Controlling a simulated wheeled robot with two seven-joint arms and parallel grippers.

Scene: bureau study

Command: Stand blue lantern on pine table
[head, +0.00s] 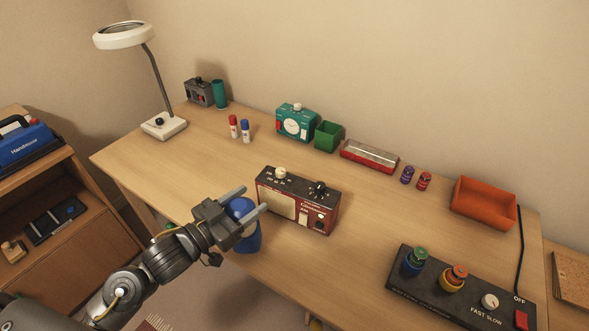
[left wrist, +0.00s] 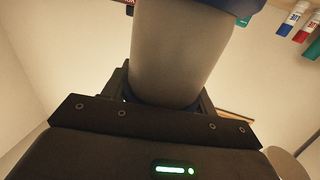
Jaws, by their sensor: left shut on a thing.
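The blue lantern (head: 248,238) is between the fingers of my left gripper (head: 254,199), which is shut on it. It looks upright, by the front edge of the pine table (head: 365,225). I cannot tell whether its base touches the tabletop. The gripper covers part of its middle. In the left wrist view its pale grey middle (left wrist: 178,50) fills the space between the jaws, with a blue rim at the top. My right gripper is not in view.
A red and black radio-like box (head: 297,212) stands just right of the lantern. A black control panel (head: 455,290) is at the front right. A lamp (head: 163,126), a teal device (head: 296,124), a green box (head: 328,137) and an orange bin (head: 484,204) line the back.

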